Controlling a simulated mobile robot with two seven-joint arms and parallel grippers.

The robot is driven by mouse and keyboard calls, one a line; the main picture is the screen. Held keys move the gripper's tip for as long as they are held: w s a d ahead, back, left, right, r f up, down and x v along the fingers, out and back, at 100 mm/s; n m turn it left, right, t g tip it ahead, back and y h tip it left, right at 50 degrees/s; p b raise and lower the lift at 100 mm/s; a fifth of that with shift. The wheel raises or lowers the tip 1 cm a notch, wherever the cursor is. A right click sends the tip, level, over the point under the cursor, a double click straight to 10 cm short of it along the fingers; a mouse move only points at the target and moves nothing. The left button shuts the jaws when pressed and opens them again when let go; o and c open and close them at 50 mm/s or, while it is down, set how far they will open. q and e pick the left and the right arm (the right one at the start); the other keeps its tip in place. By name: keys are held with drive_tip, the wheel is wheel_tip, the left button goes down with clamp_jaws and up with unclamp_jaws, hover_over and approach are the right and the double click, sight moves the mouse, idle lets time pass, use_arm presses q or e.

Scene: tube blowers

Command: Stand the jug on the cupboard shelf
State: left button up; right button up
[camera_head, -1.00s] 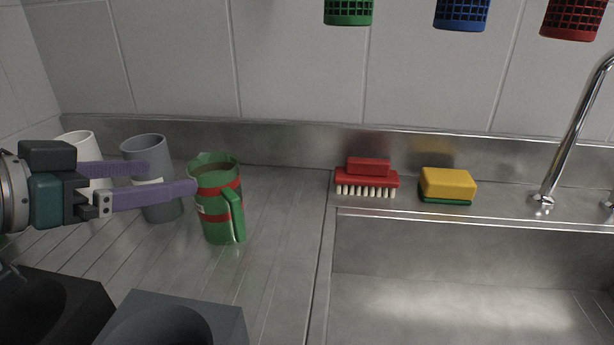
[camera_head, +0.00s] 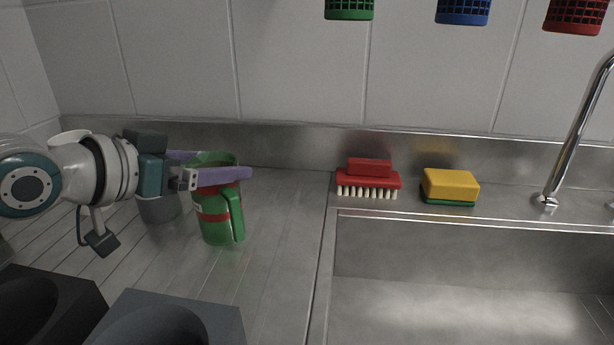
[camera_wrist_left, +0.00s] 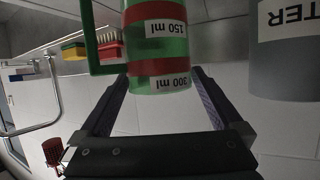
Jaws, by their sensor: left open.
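The jug (camera_head: 215,222) is green with red bands and a green handle on its right side. It stands upright on the ribbed metal drainboard left of the sink. My left gripper (camera_head: 238,166) is open, with its purple fingers reaching around the jug's upper part, one in front and one behind. In the left wrist view the jug (camera_wrist_left: 158,45) appears upside down between the open fingers, with labels reading 150 ml and 300 ml. My right gripper is not in view. No cupboard shelf shows.
A grey container (camera_head: 160,207) stands close left of the jug, partly hidden by my gripper. A red brush (camera_head: 368,180) and a yellow sponge (camera_head: 450,185) lie on the sink's back ledge. A tap (camera_head: 575,130) rises at right. Dark holders (camera_head: 170,318) stand in front.

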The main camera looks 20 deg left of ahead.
use_arm(q)
drive_tip(key=shift+c, duration=0.2)
clamp_jaws()
idle(0.6)
drive_tip(key=shift+r, duration=0.1)
